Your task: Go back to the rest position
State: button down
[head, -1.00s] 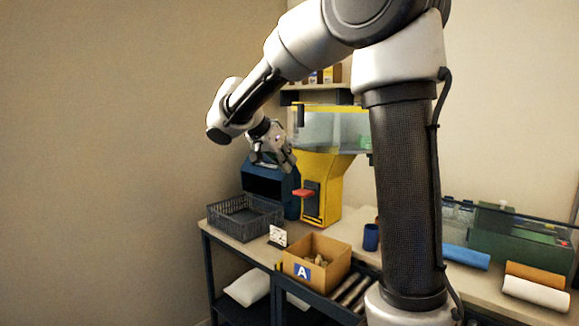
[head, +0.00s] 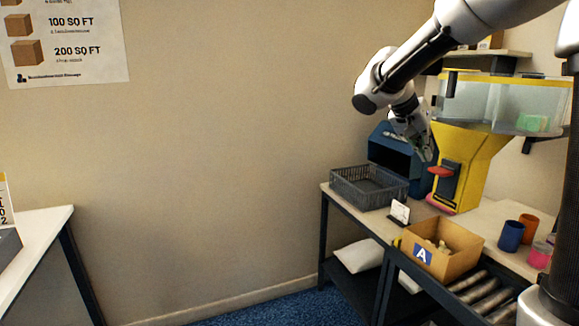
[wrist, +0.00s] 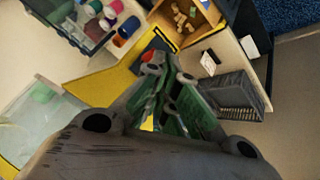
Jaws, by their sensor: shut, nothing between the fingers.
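My gripper (head: 427,155) is raised in the air over the workbench in the head view, in front of the yellow dispenser (head: 467,160) and the dark blue box (head: 392,150). Its fingers point down and to the right. In the wrist view the fingers (wrist: 167,68) are close together with nothing held between them. My arm comes in from the upper right and is bent above the bench.
A grey crate (head: 345,188) and a cardboard box marked A (head: 462,262) with small items stand on the workbench (head: 378,222). Blue (head: 510,236) and orange (head: 529,228) cups stand to the right. Another table (head: 38,228) is at left. Blue floor lies between the benches.

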jog(key=s+f+n+t+y, duration=0.1)
jog(key=s+f+n+y, duration=0.1)
jog(key=s, duration=1.1)
jog(key=s+f+n+y, duration=0.3)
jog(key=s+n+y, duration=0.2)
jog(key=s, duration=0.9)
jog(key=shift+s+a+n+t, duration=0.2)
jog(key=shift+a+n+t, duration=0.25)
jog(key=shift+n, duration=0.15)
dwell(1.4)
